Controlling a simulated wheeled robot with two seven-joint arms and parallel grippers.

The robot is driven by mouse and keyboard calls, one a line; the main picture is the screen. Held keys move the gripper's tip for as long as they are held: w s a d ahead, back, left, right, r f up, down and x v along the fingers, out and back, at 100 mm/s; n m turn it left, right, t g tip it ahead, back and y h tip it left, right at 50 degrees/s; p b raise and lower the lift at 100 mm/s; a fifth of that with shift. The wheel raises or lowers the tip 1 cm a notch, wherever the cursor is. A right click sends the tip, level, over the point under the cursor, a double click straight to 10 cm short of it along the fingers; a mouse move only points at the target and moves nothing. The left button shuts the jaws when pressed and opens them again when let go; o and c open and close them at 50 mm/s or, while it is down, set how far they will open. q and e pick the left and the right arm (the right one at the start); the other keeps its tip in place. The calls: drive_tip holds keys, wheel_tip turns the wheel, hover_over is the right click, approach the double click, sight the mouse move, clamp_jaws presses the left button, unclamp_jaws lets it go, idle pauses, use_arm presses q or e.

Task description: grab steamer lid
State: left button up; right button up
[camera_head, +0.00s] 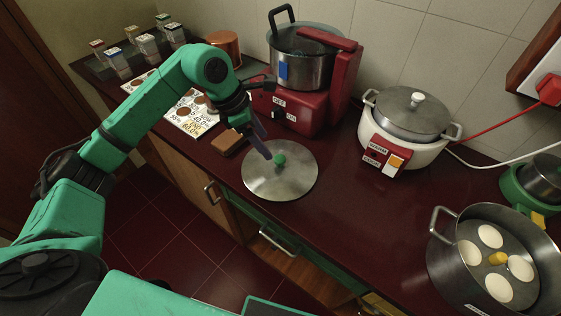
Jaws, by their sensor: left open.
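A round, flat metal lid (263,184) with a green knob (279,160) lies on the dark red counter, near its front edge. My left gripper (268,151) reaches in from the left and is open, with a dark finger pointing down right beside the knob. I cannot tell whether the finger touches the knob; the other finger is hard to make out. A large metal pot (446,254) without a lid stands at the lower right, holding white rounded pieces around a yellow knob. My right gripper is not in view.
A red cooker with a steel pot (302,70) stands behind the lid. A white rice cooker (402,148) with its own lid stands right of it. A small brown block (228,143) and a printed board (186,126) lie left. The counter is clear between lid and large pot.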

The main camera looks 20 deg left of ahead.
sight(280, 158)
use_arm(q)
drive_tip(key=x, duration=0.3)
drive_tip(key=shift+w+a+p, duration=0.1)
drive_tip(key=shift+w+p, duration=0.2)
drive_tip(key=p+x, duration=0.1)
drive_tip(key=x, duration=0.1)
drive_tip(key=p+x, duration=0.1)
drive_tip(key=x, duration=0.1)
drive_tip(key=shift+w+d+f, duration=0.15)
drive_tip(key=shift+w+d, duration=0.1)
drive_tip(key=shift+d, duration=0.05)
drive_tip(key=shift+d+f, duration=0.1)
drive_tip(key=shift+f, duration=0.35)
drive_tip(key=c, duration=0.5)
clamp_jaws()
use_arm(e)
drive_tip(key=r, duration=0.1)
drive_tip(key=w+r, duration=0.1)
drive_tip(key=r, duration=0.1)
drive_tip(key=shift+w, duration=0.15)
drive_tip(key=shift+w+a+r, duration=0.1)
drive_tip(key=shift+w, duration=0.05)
